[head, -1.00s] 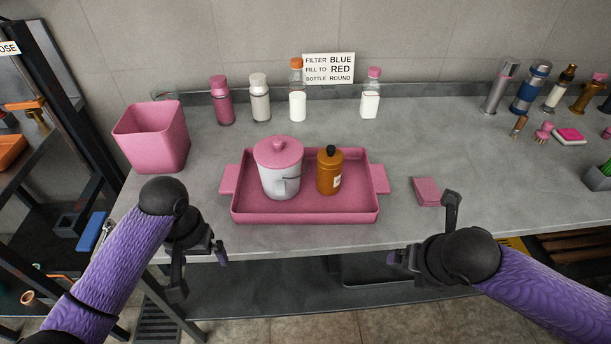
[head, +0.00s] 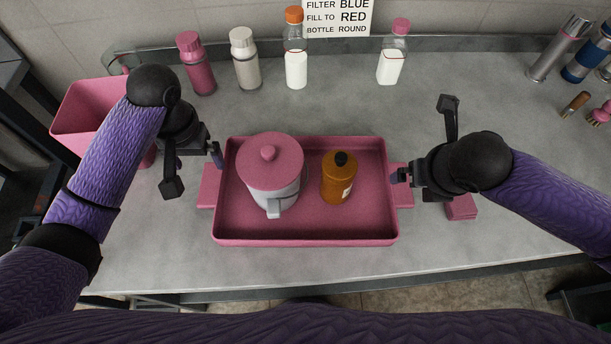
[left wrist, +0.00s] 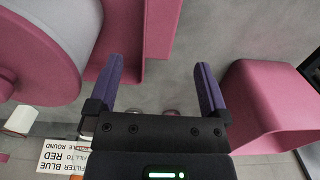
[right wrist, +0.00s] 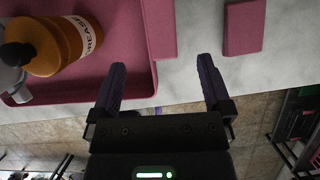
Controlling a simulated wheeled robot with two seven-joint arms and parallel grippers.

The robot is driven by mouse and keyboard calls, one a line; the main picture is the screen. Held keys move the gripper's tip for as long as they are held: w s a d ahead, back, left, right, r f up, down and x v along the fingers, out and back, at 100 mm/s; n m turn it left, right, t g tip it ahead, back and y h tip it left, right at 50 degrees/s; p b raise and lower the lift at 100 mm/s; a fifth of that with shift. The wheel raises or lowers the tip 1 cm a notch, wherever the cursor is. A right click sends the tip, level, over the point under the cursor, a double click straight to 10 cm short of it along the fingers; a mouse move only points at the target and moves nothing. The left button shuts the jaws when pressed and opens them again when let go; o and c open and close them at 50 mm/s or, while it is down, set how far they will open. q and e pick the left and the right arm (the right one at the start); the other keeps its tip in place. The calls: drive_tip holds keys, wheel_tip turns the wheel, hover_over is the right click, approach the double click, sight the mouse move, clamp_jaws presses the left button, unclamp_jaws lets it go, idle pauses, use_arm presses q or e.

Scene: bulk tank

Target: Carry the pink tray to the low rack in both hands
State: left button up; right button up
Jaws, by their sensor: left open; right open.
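The pink tray (head: 305,240) lies flat on the grey counter with a handle at each short end. It holds a white pot with a pink lid (head: 271,165) and an amber bottle with a black cap (head: 338,180). My left gripper (head: 214,156) is open and empty by the tray's left end; that handle (left wrist: 162,28) shows ahead between its fingers. My right gripper (head: 402,176) is open at the right end, covering part of that handle (head: 402,197). The right handle (right wrist: 160,30) also shows ahead of the right fingers. Contact cannot be told.
A pink bin (head: 82,110) stands left, close to my left arm. A pink block (head: 461,208) lies beside the right handle, under my right gripper. Several bottles, including a pink-capped one (head: 392,55), line the back near a sign (head: 338,15). The low rack cannot be made out.

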sight(210, 183)
use_arm(q)
wheel_tip(210, 183, down, 10)
drive_tip(key=shift+f, duration=0.1)
use_arm(e)
drive_tip(key=x, duration=1)
use_arm(q)
clamp_jaws()
use_arm(e)
clamp_jaws()
